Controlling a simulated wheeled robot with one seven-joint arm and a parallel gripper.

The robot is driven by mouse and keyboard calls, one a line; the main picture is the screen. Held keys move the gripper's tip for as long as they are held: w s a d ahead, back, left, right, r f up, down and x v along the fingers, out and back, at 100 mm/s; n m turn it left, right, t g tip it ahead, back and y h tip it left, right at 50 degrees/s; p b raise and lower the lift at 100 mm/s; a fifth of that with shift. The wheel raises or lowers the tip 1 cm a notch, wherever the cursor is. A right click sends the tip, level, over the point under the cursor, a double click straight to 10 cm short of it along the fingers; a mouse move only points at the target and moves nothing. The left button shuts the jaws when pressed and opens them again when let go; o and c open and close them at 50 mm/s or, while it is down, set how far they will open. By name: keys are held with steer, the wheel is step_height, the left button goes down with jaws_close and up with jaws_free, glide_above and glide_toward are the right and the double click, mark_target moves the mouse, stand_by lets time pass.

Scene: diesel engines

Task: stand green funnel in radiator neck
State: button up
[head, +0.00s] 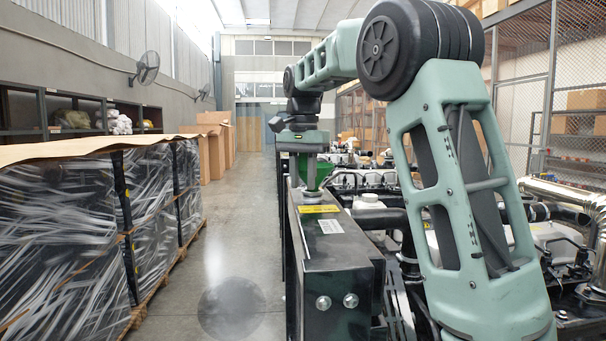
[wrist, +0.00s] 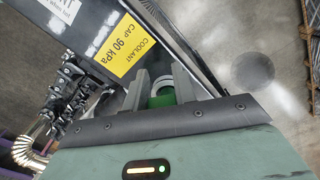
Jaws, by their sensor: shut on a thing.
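In the wrist view, the two fingers of my gripper (wrist: 161,78) flank the green funnel (wrist: 162,99), of which only a small part shows. A pale round ring shows between the fingertips. The fingers hide much of the funnel, and I cannot tell whether its spout is inside the neck or just above it.
The yellow coolant-cap label (wrist: 122,50) lies on the radiator top beside the fingers. Engines with pipes and a white cap (head: 369,199) stand to the right. Wrapped pallets (head: 150,210) line the left. The floor aisle (head: 235,220) between is clear.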

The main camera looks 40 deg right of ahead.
steer(key=shift+f, duration=0.15)
steer(key=o, duration=1.1)
step_height(320, 180, up, 17)
steer(key=p, duration=0.3)
steer(key=shift+r, duration=0.2)
